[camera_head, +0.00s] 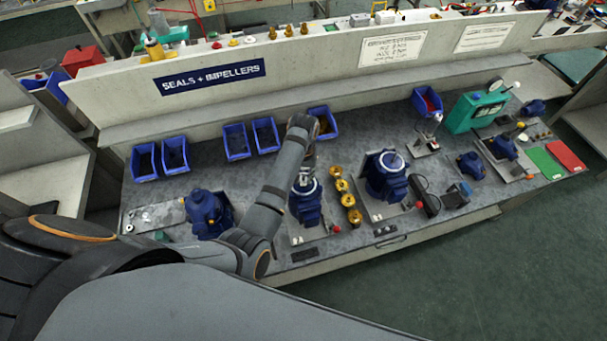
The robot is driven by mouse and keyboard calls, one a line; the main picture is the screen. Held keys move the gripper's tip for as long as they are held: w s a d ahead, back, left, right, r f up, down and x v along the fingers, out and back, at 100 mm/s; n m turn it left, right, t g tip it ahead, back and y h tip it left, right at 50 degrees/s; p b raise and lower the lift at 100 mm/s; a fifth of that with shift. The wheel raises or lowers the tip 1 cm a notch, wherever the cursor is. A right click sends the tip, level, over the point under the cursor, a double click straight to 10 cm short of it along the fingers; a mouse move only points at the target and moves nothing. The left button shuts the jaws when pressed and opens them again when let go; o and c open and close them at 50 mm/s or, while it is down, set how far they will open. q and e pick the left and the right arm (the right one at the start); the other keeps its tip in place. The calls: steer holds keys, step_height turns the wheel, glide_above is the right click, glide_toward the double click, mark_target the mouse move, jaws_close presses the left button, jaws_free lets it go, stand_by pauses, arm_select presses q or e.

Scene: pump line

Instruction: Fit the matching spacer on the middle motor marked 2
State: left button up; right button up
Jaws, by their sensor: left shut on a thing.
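Three blue motors stand in a row on the grey bench: a left motor (208,213), the middle motor (305,205) and a right motor (386,178). Their number marks are too small to read. My left arm reaches over the bench, and my left gripper (307,174) points down right above the top of the middle motor. It is shut on a small part, likely a spacer, which the fingers mostly hide. I cannot tell whether that part touches the motor's shaft. Several brass-coloured round parts (348,200) stand in a line between the middle and right motors. My right gripper is not in view.
Blue bins (236,142) stand along the back of the bench, below a sign (209,77) reading "SEALS + IMPELLERS". A green device (475,112) with a gauge stands at the right, near green and red mats (566,154). My forearm crosses between the left and middle motors.

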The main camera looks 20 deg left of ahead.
arm_select(q)
steer(key=shift+f, duration=0.1)
steer(key=o, duration=0.8)
steer(key=shift+o, duration=0.6)
steer(key=o, duration=0.5)
steer(key=o, duration=0.4)
